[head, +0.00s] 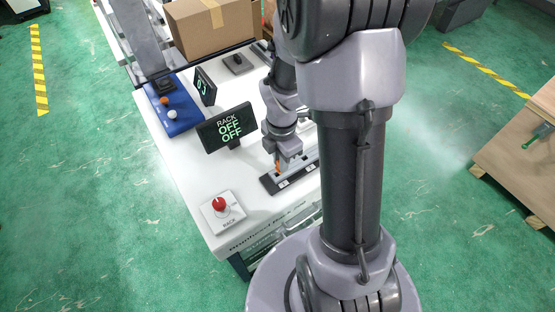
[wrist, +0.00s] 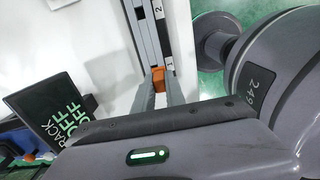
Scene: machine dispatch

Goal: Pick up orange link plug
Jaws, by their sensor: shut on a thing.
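The orange link plug (wrist: 158,79) is between the two fingers of my gripper (wrist: 159,90) in the wrist view. It sits at the dark rack strip (wrist: 143,35), which carries white number labels. I cannot tell whether the plug is still seated in the strip. My gripper is shut on the plug and points down.
A display reading RACK OFF OFF (head: 227,128) stands left of my gripper, close by. A red knob (head: 219,204) is on the white table (head: 185,130) in front.

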